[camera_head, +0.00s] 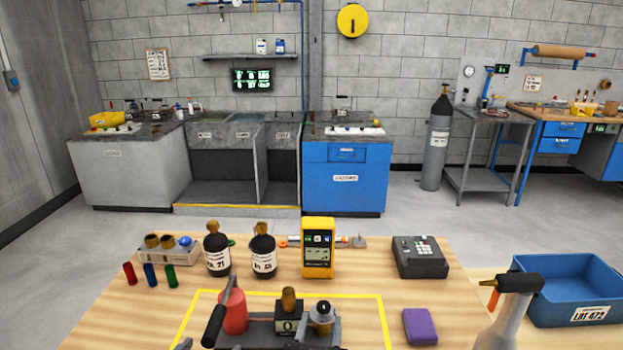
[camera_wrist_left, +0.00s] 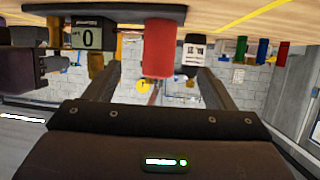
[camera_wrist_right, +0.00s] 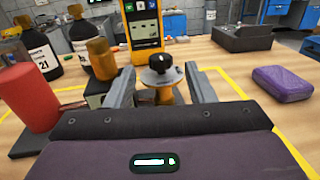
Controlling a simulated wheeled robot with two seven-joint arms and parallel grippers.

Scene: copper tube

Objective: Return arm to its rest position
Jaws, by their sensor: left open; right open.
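My right gripper (camera_wrist_right: 160,82) is open in the right wrist view. A round metal knob with a black top (camera_wrist_right: 160,70) shows between its fingers; I cannot tell whether they touch it. My left gripper (camera_wrist_left: 157,88) is open and empty in its upside-down wrist view, with a red cylinder (camera_wrist_left: 158,48) beyond its fingers. In the head view only small grey tips show at the bottom edge. The dark fixture (camera_head: 262,325) there carries the red cylinder (camera_head: 234,311), a brass-topped block marked 0 (camera_head: 288,312) and the knob (camera_head: 322,315).
Two dark bottles (camera_head: 263,255) and a yellow meter (camera_head: 318,250) stand behind the fixture. A purple block (camera_head: 420,326) and a spray bottle (camera_head: 510,305) are on its right, then a blue bin (camera_head: 568,292). Bare wood lies around the purple block.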

